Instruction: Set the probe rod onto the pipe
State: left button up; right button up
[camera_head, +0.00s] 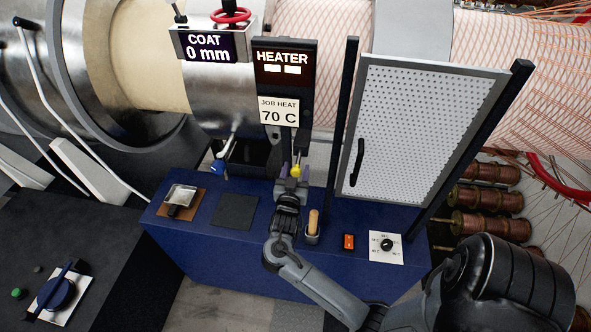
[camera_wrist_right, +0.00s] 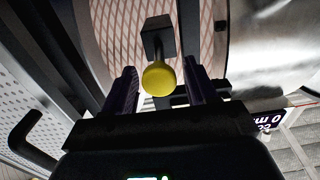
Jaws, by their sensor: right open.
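The pipe (camera_head: 135,60) is a large horizontal cylinder across the back, with a tan section and a pale mesh-wrapped section; it also shows in the right wrist view (camera_wrist_right: 215,40). A wooden handle (camera_head: 313,222) stands upright in a small holder on the blue bench; it may belong to the probe rod, but I cannot tell. My right gripper (camera_head: 291,183) is open below the heater panel. In the right wrist view a yellow knob (camera_wrist_right: 160,78) on a dark stem sits between its open fingers (camera_wrist_right: 163,90). My left gripper is out of view.
The blue bench (camera_head: 215,255) carries a brown pad with a metal-bladed tool (camera_head: 180,198), a dark mat (camera_head: 236,210), an orange switch (camera_head: 348,241) and a dial. A blue-ended lever (camera_head: 217,168) hangs nearby. A perforated guard (camera_head: 420,125) stands right of the heater panel (camera_head: 286,62).

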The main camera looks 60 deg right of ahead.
grip_shut()
jog(key=shift+x, duration=1.1)
jog(key=shift+w+d, duration=0.15)
jog(key=shift+d, duration=0.2)
grip_release()
jog(key=shift+a, duration=0.1)
